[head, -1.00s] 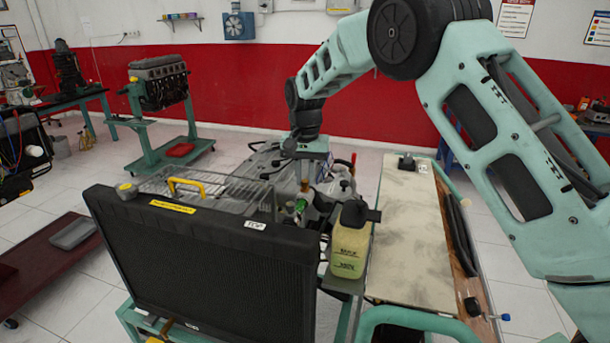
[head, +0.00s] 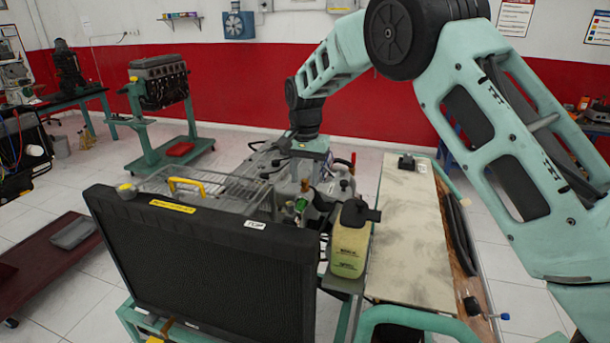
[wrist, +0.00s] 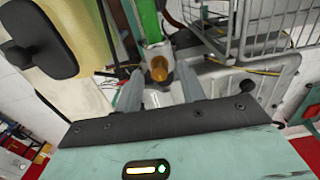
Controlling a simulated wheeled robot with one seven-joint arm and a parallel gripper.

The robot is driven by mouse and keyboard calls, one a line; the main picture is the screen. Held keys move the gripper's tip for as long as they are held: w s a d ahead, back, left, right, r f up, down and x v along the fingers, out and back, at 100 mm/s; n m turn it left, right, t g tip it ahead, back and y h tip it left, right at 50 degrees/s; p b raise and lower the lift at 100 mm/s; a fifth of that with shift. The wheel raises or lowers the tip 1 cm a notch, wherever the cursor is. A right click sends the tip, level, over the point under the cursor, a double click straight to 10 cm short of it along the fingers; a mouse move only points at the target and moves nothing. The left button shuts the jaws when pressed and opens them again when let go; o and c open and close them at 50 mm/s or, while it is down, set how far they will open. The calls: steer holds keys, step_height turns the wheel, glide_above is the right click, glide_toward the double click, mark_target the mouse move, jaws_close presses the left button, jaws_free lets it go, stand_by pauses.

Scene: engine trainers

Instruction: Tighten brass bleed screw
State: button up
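The brass bleed screw (wrist: 159,70) shows in the wrist view as a small golden round head at the end of a green-topped fitting (wrist: 150,25). My gripper (wrist: 161,84) has its two grey fingers apart, one on each side of the line to the screw. The screw head lies between and just beyond the fingertips, and I see no clear contact. In the head view my gripper (head: 305,184) points down over the engine behind the radiator, close to the green fitting (head: 301,205).
The black radiator (head: 205,265) stands in front of the engine. A yellowish fluid bottle (head: 349,248) is close on the right, and a wire basket (head: 215,190) on the left. A pale board (head: 412,235) lies to the right, mostly bare.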

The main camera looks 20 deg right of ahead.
mark_target(305, 180)
step_height(305, 180, up, 17)
steer(key=b, duration=0.3)
steer(key=shift+r, duration=0.2)
stand_by(0.4)
steer(key=s+a+f+n+y+b, duration=0.15)
steer(key=s+a+f+n, duration=0.3)
steer(key=s, duration=0.55)
steer(key=s+a+f+n+b, duration=0.25)
steer(key=s+a+f, duration=0.25)
steer(key=s, duration=0.5)
steer(key=s+d+f+n, duration=0.1)
steer(key=s+f+n, duration=0.1)
steer(key=s+f, duration=0.2)
steer(key=s+d+f+n+b, duration=0.1)
steer(key=s+f+n, duration=0.2)
steer(key=s, duration=0.8)
steer(key=s+d+f+n, duration=0.1)
steer(key=s+f+n, duration=0.1)
steer(key=s+f, duration=0.3)
steer(key=shift+s+d+n+h, duration=0.25)
steer(key=shift+s+n+h, duration=0.2)
steer(key=shift+s, duration=0.8)
